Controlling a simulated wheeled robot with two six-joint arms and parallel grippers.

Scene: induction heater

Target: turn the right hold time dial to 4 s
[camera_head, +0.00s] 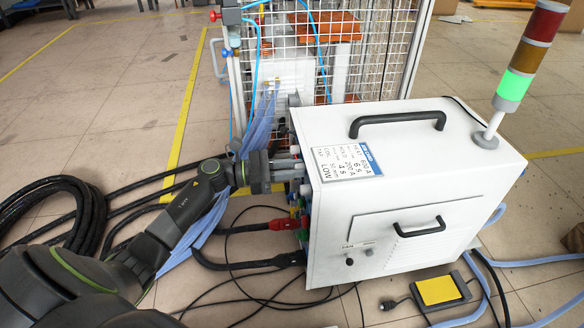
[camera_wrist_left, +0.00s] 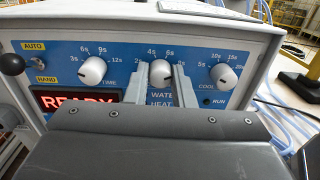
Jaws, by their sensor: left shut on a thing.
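The hold time dial (camera_wrist_left: 161,72) is a white knob in the middle of the blue panel in the left wrist view, with 4s, 6s and 8s marks around it. My left gripper (camera_wrist_left: 161,84) has one finger on each side of this knob and is shut on it. In the head view my left gripper (camera_head: 287,170) reaches the left-facing side of the white heater cabinet (camera_head: 420,165); the dials are hidden there. The knob's pointer is too unclear to read exactly. My right gripper is not in view.
Other white dials sit left (camera_wrist_left: 93,70) and right (camera_wrist_left: 222,76) of the held one. A red display (camera_wrist_left: 75,101) reads READY, partly covered. The signal tower (camera_head: 516,80) glows green. Cables (camera_head: 250,262) hang below my left gripper. A yellow pedal (camera_head: 438,290) lies on the floor.

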